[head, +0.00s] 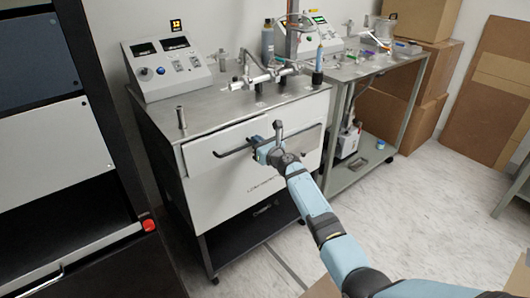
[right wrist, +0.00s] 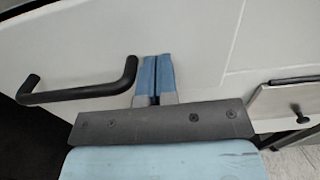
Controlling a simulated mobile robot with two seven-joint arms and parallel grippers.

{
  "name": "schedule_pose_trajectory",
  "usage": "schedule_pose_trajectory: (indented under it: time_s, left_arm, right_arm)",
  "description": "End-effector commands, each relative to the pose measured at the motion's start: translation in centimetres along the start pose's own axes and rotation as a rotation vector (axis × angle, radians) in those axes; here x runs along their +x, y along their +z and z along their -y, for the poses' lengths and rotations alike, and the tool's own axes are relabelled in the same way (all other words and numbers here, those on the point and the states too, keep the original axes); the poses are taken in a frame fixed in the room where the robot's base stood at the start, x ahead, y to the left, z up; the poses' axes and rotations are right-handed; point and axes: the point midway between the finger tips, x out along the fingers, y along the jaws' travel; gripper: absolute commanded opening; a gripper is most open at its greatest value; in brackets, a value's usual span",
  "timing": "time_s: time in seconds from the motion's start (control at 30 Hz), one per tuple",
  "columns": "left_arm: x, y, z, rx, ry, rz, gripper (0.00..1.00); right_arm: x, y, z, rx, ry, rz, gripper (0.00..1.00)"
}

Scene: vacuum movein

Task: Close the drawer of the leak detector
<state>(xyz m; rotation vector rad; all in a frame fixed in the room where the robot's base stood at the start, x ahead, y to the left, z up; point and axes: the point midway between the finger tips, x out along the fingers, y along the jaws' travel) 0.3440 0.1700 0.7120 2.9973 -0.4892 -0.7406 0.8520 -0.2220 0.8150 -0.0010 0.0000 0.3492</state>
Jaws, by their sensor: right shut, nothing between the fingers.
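The leak detector (head: 235,195) is a white cabinet with a steel top. Its drawer (head: 205,150) is the upper white front panel, which appears to stand slightly proud of the cabinet; how far it is out is hard to tell. A black bar handle (head: 232,152) is on the drawer front, and it also shows at the left of the right wrist view (right wrist: 80,93). My right gripper (head: 262,150) is at the drawer front by the handle's right end. Its blue fingers (right wrist: 157,75) are together and empty, pointing at the white panel; contact is unclear. My left gripper is out of view.
A control box (head: 168,66) and metal pipe fittings (head: 262,76) stand on the steel top. A dark rack (head: 55,130) is close on the left. A steel table (head: 370,68) and cardboard boxes (head: 420,75) are to the right. The floor (head: 440,200) at right is mostly clear.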

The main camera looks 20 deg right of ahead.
Motion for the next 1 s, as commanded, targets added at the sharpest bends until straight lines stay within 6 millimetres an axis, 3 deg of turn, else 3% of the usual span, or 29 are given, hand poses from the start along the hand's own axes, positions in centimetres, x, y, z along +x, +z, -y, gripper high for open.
schedule_pose_trajectory:
  time_s: [0.2, 0.67, 0.83, 1.0]
  left_arm:
    - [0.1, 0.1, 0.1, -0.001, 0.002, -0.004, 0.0]
    - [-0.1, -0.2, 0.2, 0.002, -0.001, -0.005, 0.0]
    - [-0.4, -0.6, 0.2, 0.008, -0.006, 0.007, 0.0]
    - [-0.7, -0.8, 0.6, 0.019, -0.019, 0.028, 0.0]
  right_arm:
    - [0.9, 0.1, 0.0, 0.002, -0.001, 0.001, 0.0]
    - [0.9, 0.6, 0.1, 0.001, -0.003, 0.008, 0.0]
    - [-1.0, 0.8, 0.1, 0.001, -0.003, 0.007, 0.0]
    - [-5.0, 0.6, 0.1, 0.0, -0.003, 0.002, 0.0]
